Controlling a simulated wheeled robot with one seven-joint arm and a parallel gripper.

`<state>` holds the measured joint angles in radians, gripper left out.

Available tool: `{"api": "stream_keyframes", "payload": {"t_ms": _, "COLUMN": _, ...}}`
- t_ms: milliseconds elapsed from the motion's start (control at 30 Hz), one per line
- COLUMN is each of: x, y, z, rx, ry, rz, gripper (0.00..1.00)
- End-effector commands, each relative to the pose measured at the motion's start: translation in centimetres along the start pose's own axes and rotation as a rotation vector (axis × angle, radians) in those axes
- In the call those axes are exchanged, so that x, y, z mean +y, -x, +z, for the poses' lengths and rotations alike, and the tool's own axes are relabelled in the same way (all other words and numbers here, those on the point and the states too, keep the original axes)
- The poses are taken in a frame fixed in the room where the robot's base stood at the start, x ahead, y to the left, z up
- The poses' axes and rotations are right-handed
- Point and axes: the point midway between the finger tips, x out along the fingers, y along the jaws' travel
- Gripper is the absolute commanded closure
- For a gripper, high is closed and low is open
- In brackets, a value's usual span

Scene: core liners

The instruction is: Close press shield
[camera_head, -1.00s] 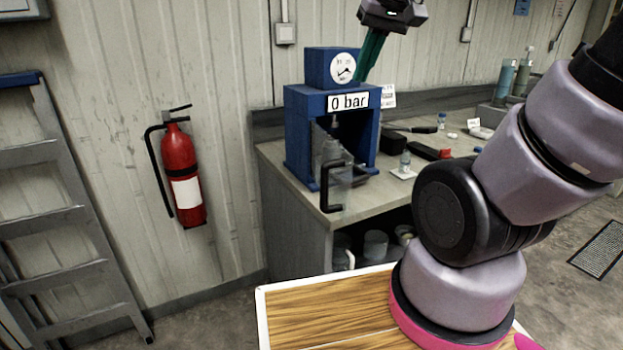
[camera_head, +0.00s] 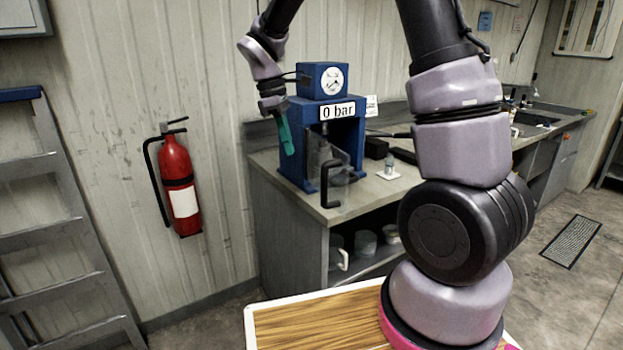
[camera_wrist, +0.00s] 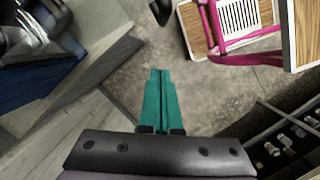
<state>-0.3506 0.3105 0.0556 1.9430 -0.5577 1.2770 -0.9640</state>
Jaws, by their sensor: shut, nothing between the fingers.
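The blue press (camera_head: 297,150) stands on the grey bench, with a dial on top and a "0 bar" sign. Its clear shield (camera_head: 341,172) is hard to make out; it appears swung out at an angle in front of the opening. The shield's black handle (camera_head: 324,186) sticks out near the bench's front edge. My gripper (camera_head: 288,148), with teal fingers, is shut and empty at the press's left side, pointing down and apart from the handle. In the wrist view its fingers (camera_wrist: 160,85) are together, with the blue press (camera_wrist: 45,75) at the left.
The bench (camera_head: 385,190) carries a small bottle (camera_head: 389,163) and dark items right of the press. Jars (camera_head: 365,242) stand on the shelf below. A red fire extinguisher (camera_head: 179,185) hangs on the wall and a ladder (camera_head: 62,215) stands at far left. Floor left of the bench is clear.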

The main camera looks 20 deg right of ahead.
Motion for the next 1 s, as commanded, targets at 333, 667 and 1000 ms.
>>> {"api": "stream_keyframes", "payload": {"t_ms": 333, "x": -0.1, "y": -7.2, "z": 0.1, "rx": -0.003, "ry": -0.002, "rz": -0.005, "gripper": 1.0}}
{"api": "stream_keyframes", "payload": {"t_ms": 667, "x": -0.1, "y": -9.7, "z": 3.2, "rx": 0.001, "ry": -0.006, "rz": -0.001, "gripper": 1.0}}
{"api": "stream_keyframes", "payload": {"t_ms": 1000, "x": -0.1, "y": -9.8, "z": 4.0, "rx": 0.002, "ry": -0.004, "rz": -0.001, "gripper": 1.0}}
